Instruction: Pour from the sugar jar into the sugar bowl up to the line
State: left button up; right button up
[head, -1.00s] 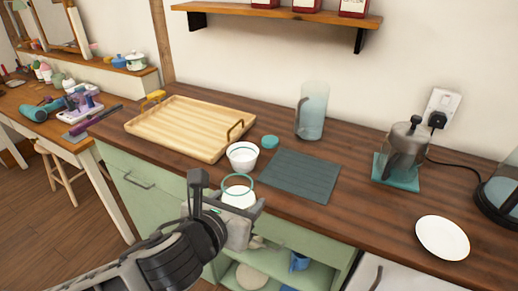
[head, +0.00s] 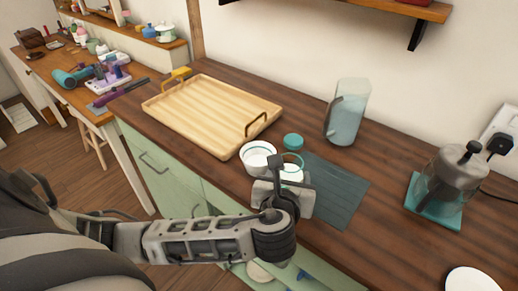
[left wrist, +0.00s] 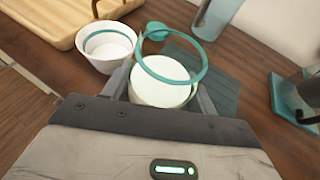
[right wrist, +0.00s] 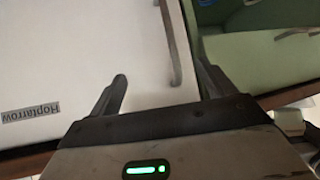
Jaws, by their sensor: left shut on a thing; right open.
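The sugar jar, clear with a teal rim (left wrist: 203,72) and white sugar (left wrist: 163,86) inside, is upright in my left gripper (head: 288,180). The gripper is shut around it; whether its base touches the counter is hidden. The jar also shows in the head view (head: 291,172). The white sugar bowl (head: 258,163) stands just left of the jar; a teal line runs around its inside, also visible in the left wrist view (left wrist: 108,60). I cannot tell how much the bowl holds. My right gripper (right wrist: 160,85) is open and empty, facing a white panel below.
A teal lid (head: 293,141) lies behind the jar. A dark mat (head: 340,190) is to its right, a wooden tray (head: 205,110) behind left. A tall pitcher (head: 347,112) and a glass press (head: 450,180) stand farther right. Bare counter lies between them.

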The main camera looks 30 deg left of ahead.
aim_at(282, 154)
pick_arm(q)
jog(key=shift+w+d+f+n+g+y, duration=0.1)
jog(key=shift+w+n+g+y, duration=0.2)
jog(key=shift+w+n+y, duration=0.35)
jog(key=shift+w+a+r+n+g+h, duration=0.15)
jog(key=shift+a+n+g+h, duration=0.25)
jog(key=shift+h, duration=0.3)
jog(key=shift+a+r+n+g+h, duration=0.1)
jog(key=shift+a+n+g+h, duration=0.3)
jog(key=shift+h, duration=0.25)
jog(key=r+h, duration=0.1)
jog(key=a+r+n+g, duration=0.1)
jog(key=r+h, duration=0.1)
jog(key=shift+w+a+r+n+h, duration=0.15)
jog(key=shift+w+a+n+h, duration=0.1)
jog(key=shift+w+a+h, duration=0.05)
jog(key=f+h, duration=0.1)
jog(key=f+n+g+h, duration=0.1)
jog(key=f, duration=0.1)
jog(key=shift+s+d+f+g, duration=0.1)
jog(key=shift+d+g, duration=0.1)
jog(key=shift+g, duration=0.1)
jog(key=shift+d+f+h, duration=0.1)
jog(key=shift+f+h, duration=0.05)
jog(key=shift+h, duration=0.45)
jog(key=shift+n, duration=0.3)
